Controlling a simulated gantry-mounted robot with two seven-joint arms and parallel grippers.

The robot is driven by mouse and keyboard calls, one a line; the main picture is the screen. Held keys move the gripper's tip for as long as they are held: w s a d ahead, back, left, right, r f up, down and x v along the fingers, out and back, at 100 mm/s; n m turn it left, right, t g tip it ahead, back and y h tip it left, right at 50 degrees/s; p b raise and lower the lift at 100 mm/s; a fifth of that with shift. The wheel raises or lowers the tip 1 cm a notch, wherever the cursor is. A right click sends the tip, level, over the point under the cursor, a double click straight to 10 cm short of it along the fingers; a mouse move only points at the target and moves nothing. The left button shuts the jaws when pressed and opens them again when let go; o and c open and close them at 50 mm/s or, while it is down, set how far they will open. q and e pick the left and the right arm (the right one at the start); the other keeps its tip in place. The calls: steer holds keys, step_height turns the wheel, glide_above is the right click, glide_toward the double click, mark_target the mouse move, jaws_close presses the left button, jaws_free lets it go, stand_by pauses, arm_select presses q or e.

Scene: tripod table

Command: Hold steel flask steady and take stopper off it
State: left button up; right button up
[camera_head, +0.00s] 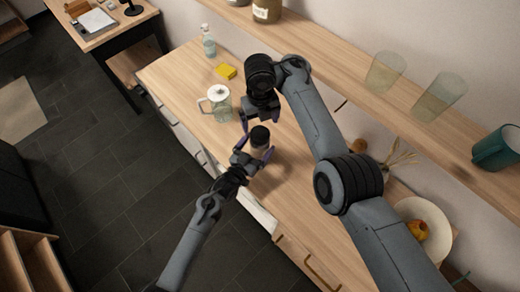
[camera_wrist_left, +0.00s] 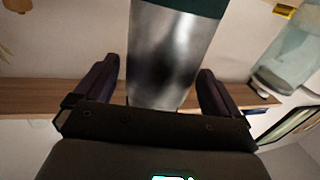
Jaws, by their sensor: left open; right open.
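The steel flask (camera_head: 260,145) stands upright on the wooden counter, with its dark stopper (camera_head: 260,132) on top. In the left wrist view the shiny steel body (camera_wrist_left: 170,55) fills the middle, with a dark green band at the upper edge; the stopper is outside that view. My left gripper (camera_head: 256,148) is open around the flask; in the left wrist view its fingers (camera_wrist_left: 158,85) stand on either side with small gaps. My right gripper (camera_head: 260,114) is open and empty, just beyond and above the stopper; its wrist partly hides it.
A yellow sponge (camera_head: 226,71) and a clear bottle (camera_head: 208,41) are farther back. A shelf with glasses (camera_head: 438,97) runs along the wall. A plate with fruit (camera_head: 438,226) lies right.

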arm_select(q)
steer(key=shift+x, duration=0.75)
